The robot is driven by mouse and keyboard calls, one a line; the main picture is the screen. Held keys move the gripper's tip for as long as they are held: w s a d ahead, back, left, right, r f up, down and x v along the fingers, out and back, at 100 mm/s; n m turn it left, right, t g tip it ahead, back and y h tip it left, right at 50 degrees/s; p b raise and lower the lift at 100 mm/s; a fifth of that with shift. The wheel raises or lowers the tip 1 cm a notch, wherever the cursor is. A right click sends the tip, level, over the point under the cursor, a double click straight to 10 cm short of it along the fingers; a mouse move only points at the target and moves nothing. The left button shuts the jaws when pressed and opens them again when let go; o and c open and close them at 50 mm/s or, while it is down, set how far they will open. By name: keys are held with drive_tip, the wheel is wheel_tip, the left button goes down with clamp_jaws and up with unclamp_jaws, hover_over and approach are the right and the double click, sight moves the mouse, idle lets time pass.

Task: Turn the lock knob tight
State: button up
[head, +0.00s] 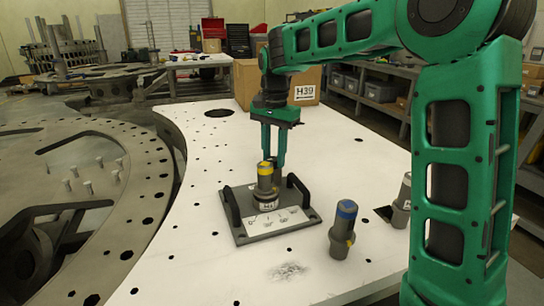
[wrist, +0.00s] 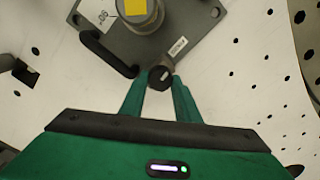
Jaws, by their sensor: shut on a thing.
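The lock knob (wrist: 160,78) is a small dark round knob with a white mark on its face. In the wrist view it sits between my fingertips at the near edge of the grey base plate (wrist: 193,45). My gripper (wrist: 160,80) is shut on it; it also shows in the head view (head: 273,163), pointing down behind a yellow-topped grey cylinder (head: 265,182). That cylinder stands upright on the base plate (head: 247,238) and hides the knob there. The cylinder's yellow top shows in the wrist view (wrist: 135,8). How tight the knob is cannot be told.
Black handles (head: 233,207) stand on both sides of the base plate. A blue-topped cylinder (head: 342,230) and another grey cylinder (head: 402,205) stand to the right on the white plate (head: 200,265). A cardboard box (head: 305,90) stands behind. The white plate's front left is clear.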

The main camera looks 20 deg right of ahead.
sight(273, 158)
drive_tip(key=shift+a+m, duration=0.1)
drive_tip(key=shift+m, duration=0.6)
drive_tip(key=o, duration=1)
drive_tip(key=shift+o, duration=0.2)
wheel_tip(273, 158, up, 11)
drive_tip(key=shift+f, duration=0.1)
